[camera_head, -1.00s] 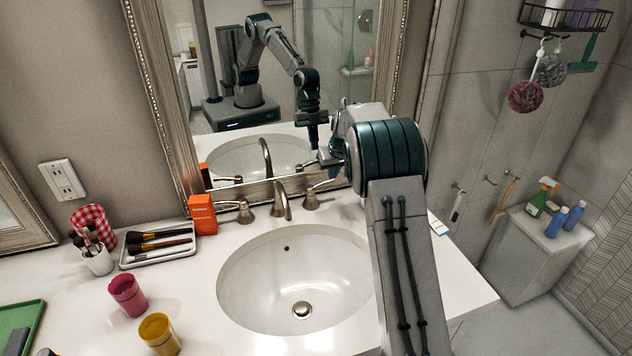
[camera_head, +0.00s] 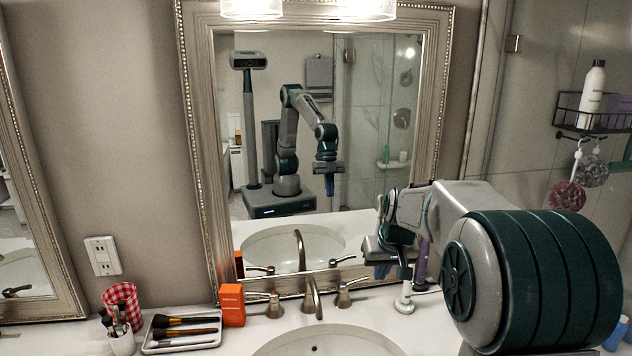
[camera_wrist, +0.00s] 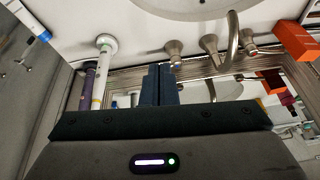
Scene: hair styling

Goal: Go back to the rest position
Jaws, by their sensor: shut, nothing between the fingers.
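My gripper (camera_head: 384,268) is raised above the right side of the counter, near the mirror, with nothing visible held. In the wrist view its two dark fingers (camera_wrist: 158,86) are together and empty. My arm comes in from the right, and its large teal-and-grey joint fills the lower right of the head view. My whole body and arm also show reflected in the mirror (camera_head: 320,120), with the gripper pointing down.
A white upright item (camera_head: 405,292) and a purple one (camera_head: 421,265) stand close to my gripper. The faucet (camera_head: 312,298) and sink (camera_head: 330,342) are to its left. An orange box (camera_head: 232,304), brush tray (camera_head: 180,330) and checkered cup (camera_head: 122,300) are farther left.

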